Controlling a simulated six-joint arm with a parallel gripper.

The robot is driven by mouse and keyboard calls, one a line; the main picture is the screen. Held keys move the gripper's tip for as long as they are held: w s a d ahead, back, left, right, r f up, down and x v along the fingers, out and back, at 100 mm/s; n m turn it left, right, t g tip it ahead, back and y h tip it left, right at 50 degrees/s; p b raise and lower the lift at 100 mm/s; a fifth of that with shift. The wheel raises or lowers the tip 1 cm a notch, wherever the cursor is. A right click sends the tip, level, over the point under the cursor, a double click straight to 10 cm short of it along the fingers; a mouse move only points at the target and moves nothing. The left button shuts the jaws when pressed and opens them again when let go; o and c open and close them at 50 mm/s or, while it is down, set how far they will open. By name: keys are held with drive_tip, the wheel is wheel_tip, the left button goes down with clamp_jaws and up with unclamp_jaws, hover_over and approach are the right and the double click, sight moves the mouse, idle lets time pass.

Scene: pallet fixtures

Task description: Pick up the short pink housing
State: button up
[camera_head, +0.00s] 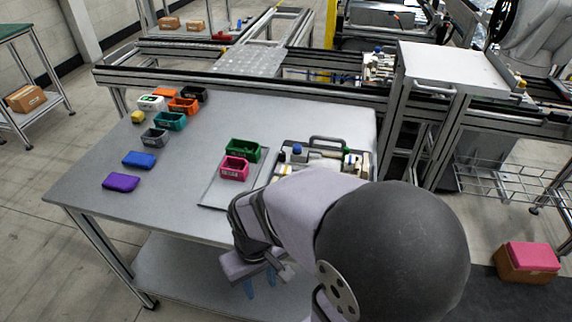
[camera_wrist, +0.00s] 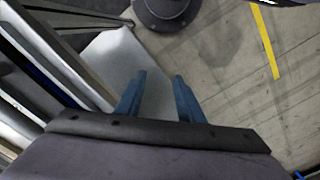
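The pink housing (camera_head: 235,168) is a small open box with a printed label on its front. It sits on a grey plate (camera_head: 214,190) on the table, right in front of a green housing (camera_head: 243,150). My gripper (camera_head: 261,285) is low at the table's front edge, nearer the camera than the pink housing and well apart from it. In the wrist view its two blue fingers (camera_wrist: 158,77) stand apart with nothing between them. The wrist view shows floor and table frame, not the housing.
A tray with a handle and assorted parts (camera_head: 325,158) stands right of the plate. Several coloured housings, among them a teal one (camera_head: 170,121), and a blue block (camera_head: 139,160) and a purple block (camera_head: 121,182) lie on the left. The table's front left is clear.

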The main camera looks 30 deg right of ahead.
idle(0.3)
drive_tip(key=o, duration=0.5)
drive_tip(key=shift+c, duration=0.2)
